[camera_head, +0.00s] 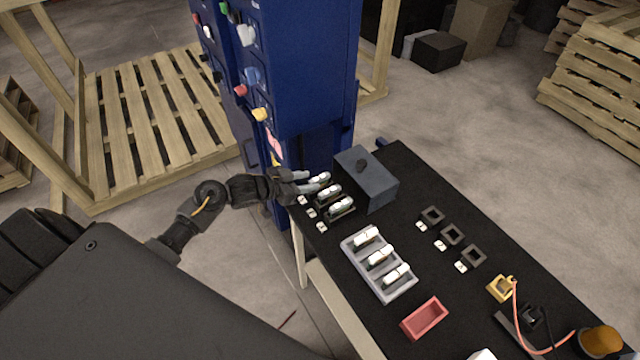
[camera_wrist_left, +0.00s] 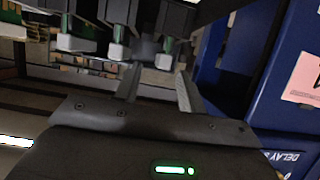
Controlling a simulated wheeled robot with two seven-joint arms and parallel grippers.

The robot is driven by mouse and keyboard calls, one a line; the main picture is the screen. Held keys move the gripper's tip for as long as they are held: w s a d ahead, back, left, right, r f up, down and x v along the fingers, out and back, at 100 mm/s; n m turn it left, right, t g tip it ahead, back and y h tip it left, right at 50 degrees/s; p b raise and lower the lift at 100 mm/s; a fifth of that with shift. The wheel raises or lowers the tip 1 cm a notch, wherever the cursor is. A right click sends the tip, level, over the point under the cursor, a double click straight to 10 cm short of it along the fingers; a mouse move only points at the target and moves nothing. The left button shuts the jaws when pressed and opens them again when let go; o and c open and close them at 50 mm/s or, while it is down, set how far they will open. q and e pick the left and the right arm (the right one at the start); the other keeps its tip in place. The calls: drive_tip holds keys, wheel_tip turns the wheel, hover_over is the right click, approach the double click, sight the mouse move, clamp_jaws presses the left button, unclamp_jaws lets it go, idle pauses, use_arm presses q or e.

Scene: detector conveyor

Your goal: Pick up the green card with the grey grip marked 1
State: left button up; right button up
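Three green cards with pale grips stand in a row at the table's left edge in the head view: the far one (camera_head: 319,179), the middle one (camera_head: 329,191) and the near one (camera_head: 341,207). I cannot read a number on any grip. My left gripper (camera_head: 304,182) is open beside the far card. In the left wrist view, the two fingers (camera_wrist_left: 158,88) are apart, with a pale-gripped card (camera_wrist_left: 165,59) just beyond and between their tips. Two other cards, one at the centre left (camera_wrist_left: 116,47) and one further left (camera_wrist_left: 64,40), hang into that view. My right gripper is not in view.
A grey box (camera_head: 367,182) with a dark knob stands close behind the cards. A grey tray (camera_head: 352,262) holds three similar cards. A red tray (camera_head: 424,319) lies nearer. The blue cabinet (camera_head: 305,70) rises beyond my left gripper. Black square sockets (camera_head: 452,234) sit to the right.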

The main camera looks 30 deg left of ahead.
sight(316, 179)
use_arm(q)
drive_tip(key=shift+w+d+p, duration=0.2)
drive_tip(key=shift+w+p, duration=0.1)
drive_tip(key=shift+w, duration=0.1)
drive_tip(key=p+x, duration=0.1)
drive_tip(key=x, duration=0.3)
drive_tip(key=shift+w+f, duration=0.15)
drive_tip(key=shift+w, duration=0.05)
drive_tip(key=shift+s, duration=0.1)
clamp_jaws()
